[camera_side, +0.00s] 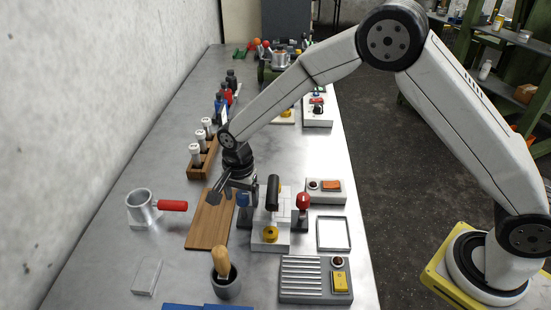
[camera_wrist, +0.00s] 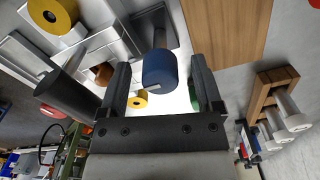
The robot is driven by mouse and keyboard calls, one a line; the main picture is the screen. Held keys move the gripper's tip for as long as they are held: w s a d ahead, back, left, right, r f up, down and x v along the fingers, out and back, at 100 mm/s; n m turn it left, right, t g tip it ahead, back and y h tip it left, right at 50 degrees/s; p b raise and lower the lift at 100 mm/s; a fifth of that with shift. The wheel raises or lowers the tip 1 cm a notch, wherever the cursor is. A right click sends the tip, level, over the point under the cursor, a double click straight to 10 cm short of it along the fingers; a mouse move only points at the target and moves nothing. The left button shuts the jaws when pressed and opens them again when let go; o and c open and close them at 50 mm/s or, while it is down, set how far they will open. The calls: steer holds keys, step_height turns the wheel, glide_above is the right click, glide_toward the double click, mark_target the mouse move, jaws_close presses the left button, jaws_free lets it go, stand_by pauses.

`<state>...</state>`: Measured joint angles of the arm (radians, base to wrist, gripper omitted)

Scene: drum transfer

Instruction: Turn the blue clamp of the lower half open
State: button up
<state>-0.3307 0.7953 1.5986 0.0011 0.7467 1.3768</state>
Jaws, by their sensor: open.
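The blue clamp (camera_side: 244,196) stands at the left side of a white fixture (camera_side: 281,213), beside a wooden board. In the wrist view its blue rounded knob (camera_wrist: 160,70) lies between the two dark fingers of my gripper (camera_wrist: 160,88). The fingers are apart, with a visible gap on both sides of the knob. In the side view my gripper (camera_side: 232,186) is just above and left of the fixture, partly overlapping the clamp. The fixture also carries a black upright handle (camera_side: 272,191), a yellow knob (camera_side: 270,234) and a red clamp (camera_side: 303,203) on its right.
The wooden board (camera_side: 206,228) lies left of the fixture. A vial rack (camera_side: 203,165) stands behind it. A metal cup with a red handle (camera_side: 142,206) is at left, and a dark mortar (camera_side: 227,284) is in front.

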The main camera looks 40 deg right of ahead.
jaws_close()
stand_by(0.3)
steer(key=shift+n, duration=0.4)
steer(key=n, duration=0.8)
steer(key=shift+d+n, duration=0.1)
steer(key=shift+n, duration=0.2)
steer(key=n, duration=0.4)
steer(key=shift+n, duration=0.3)
steer(key=shift+d+n, duration=0.1)
steer(key=shift+n, duration=1.9)
